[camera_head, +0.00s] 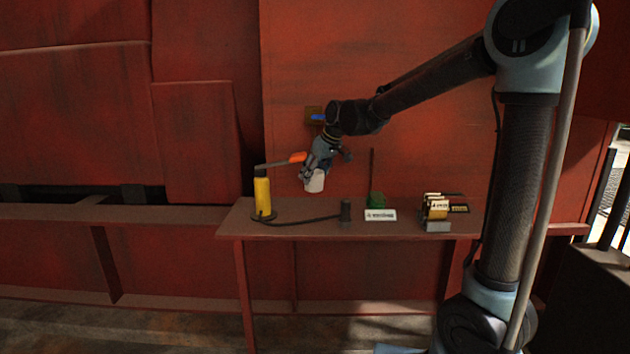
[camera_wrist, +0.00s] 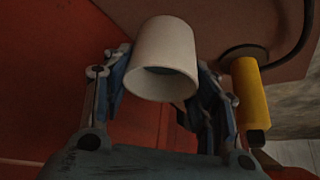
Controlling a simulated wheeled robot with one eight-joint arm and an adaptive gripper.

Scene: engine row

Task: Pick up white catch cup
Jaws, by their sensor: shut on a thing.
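The white catch cup (camera_head: 315,182) hangs under my gripper (camera_head: 308,174) in the head view, above the shelf and apart from its top. In the wrist view the white cup (camera_wrist: 163,58) sits between the two fingers of my gripper (camera_wrist: 165,85), with its open mouth facing the camera. My gripper is shut on the cup.
On the shelf (camera_head: 300,232) stands a yellow cylinder (camera_head: 262,195) with an orange-tipped lever (camera_head: 297,158), close left of the cup. A black hose runs to a dark post (camera_head: 346,211). A green item (camera_head: 376,200), white label (camera_head: 380,215) and card holder (camera_head: 438,212) stand right.

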